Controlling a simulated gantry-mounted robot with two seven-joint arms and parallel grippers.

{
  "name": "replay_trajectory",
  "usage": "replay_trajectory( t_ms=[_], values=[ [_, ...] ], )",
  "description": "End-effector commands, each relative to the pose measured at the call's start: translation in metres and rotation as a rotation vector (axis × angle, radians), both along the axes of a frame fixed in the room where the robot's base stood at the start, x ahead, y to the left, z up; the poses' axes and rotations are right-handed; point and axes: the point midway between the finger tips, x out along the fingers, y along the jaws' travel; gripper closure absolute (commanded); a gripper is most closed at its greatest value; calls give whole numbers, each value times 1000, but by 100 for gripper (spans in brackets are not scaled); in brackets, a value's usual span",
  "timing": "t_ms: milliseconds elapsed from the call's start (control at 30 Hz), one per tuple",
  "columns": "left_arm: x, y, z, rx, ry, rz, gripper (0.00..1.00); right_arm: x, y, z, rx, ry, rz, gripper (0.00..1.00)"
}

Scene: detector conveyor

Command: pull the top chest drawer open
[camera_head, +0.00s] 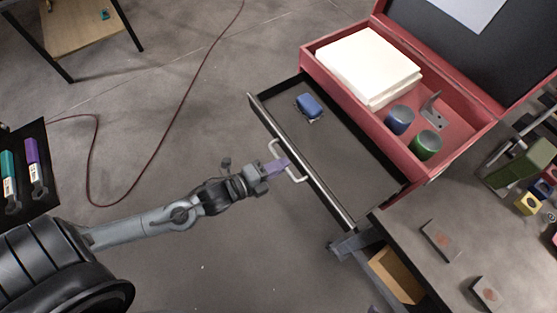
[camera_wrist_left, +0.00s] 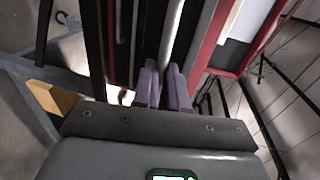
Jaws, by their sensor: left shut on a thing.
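The red chest (camera_head: 453,158) stands with its lid up. Its top drawer (camera_head: 357,172) is pulled out toward the left, with its dark floor showing. A blue object (camera_head: 309,106) lies inside the drawer on a small dark patch. My left gripper (camera_head: 283,165) is shut on the pale bar handle (camera_head: 302,179) at the drawer front. In the left wrist view the purple fingers (camera_wrist_left: 164,86) are close together with the handle between them. My right gripper is not in view.
The chest's upper tray holds a white stack (camera_head: 368,62), a blue can (camera_head: 399,119) and a green can (camera_head: 426,145). A thin red cable (camera_head: 180,110) runs over the open grey floor. Coloured blocks (camera_head: 528,203) lie at the far right.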

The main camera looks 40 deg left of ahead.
Motion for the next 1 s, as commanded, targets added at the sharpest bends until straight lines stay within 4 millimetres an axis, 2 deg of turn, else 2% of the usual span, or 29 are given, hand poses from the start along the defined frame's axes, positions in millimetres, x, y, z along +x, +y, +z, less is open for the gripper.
replay_trajectory(
  t_ms=[233, 267, 400, 833, 1000],
  values=[
    [0, 0, 0, 0, -1, 1, 100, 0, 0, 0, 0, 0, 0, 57],
    [0, 0, 0, 0, -1, 1, 85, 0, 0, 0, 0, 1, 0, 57],
    [0, 0, 0, 0, 0, 1, 63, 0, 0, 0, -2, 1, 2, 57],
    [0, 0, 0, 0, 0, 0, 62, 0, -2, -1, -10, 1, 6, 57],
    [-8, 3, 0, 1, 2, 0, 62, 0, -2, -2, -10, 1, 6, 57]
  ],
)
